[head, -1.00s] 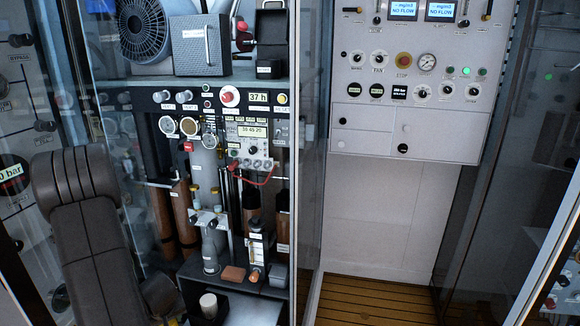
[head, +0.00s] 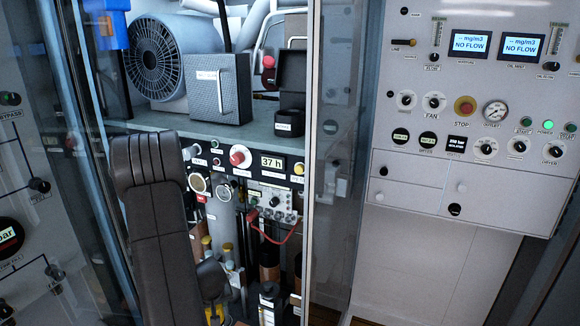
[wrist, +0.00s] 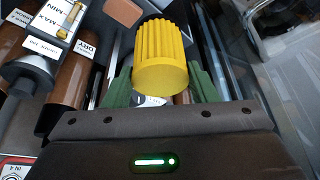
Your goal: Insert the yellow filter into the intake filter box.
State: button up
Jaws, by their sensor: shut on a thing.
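The yellow filter (wrist: 160,48), a ribbed cylinder, is held between the green fingers of my gripper (wrist: 161,84) in the wrist view. My gripper is shut on it, with its ribbed part pointing away from the palm. In the head view, a grey box with a handle (head: 232,92) stands on the bench in front of the fan. A small dark box with a raised lid (head: 290,100) stands to its right. Their labels are too small to read, so I cannot tell which is the intake filter box.
The fan housing (head: 156,58) stands on the grey bench shelf (head: 262,136). Knobs, gauges and cylinders sit below it. A glass edge (head: 318,150) stands right of the bench, and a white control panel (head: 470,120) lies beyond. Brown cylinders (wrist: 78,95) are beside my gripper in the wrist view.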

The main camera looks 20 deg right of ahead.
jog(key=shift+w+d+r, duration=0.1)
jog(key=shift+d+r, duration=0.05)
jog(key=shift+r, duration=0.35)
